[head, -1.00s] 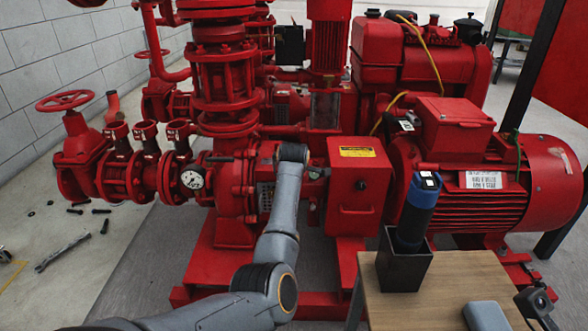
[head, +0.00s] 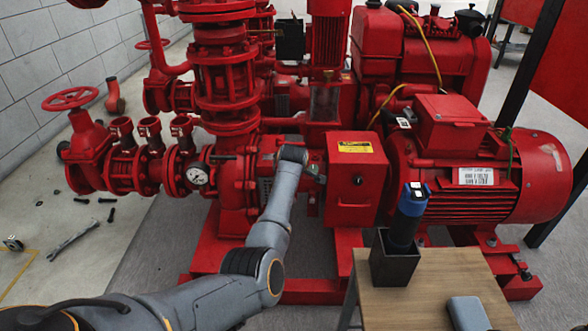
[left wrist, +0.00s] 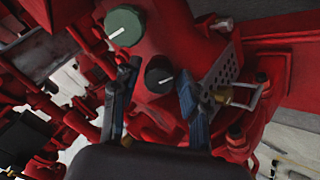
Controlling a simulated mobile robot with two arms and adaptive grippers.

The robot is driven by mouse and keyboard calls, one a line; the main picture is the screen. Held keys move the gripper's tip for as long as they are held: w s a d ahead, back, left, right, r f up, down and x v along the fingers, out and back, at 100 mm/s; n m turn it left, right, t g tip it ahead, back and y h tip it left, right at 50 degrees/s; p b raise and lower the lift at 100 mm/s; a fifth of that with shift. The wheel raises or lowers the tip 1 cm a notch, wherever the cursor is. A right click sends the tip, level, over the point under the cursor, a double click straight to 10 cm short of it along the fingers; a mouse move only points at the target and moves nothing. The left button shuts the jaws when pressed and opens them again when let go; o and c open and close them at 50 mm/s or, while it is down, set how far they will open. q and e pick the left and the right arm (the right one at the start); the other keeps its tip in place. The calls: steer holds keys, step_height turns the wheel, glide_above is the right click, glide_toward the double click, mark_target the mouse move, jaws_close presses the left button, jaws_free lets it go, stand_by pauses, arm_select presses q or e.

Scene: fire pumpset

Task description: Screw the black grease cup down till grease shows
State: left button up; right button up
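In the left wrist view the black grease cup (left wrist: 159,76) is a round dark cap with a white line across its top. It sits on the red pump housing. A larger dark green cap (left wrist: 124,26), also with a white line, is up and left of it. My left gripper (left wrist: 157,88) is open, with one finger on each side of the black cup. Red shows between the left finger and the cup; the right finger is closer, and I cannot tell if it touches. In the head view my left arm reaches to the pump, and the cup cannot be made out. My right gripper is not in view.
A wooden table (head: 430,295) at the lower right bears a black holder (head: 393,262) with a blue-topped dark cylinder (head: 406,218) and a grey box (head: 467,314). The red motor (head: 540,178) stands behind. A wrench (head: 72,240) and several bolts lie on the left floor.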

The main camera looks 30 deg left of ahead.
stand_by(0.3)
arm_select(q)
steer(key=v, duration=1.2)
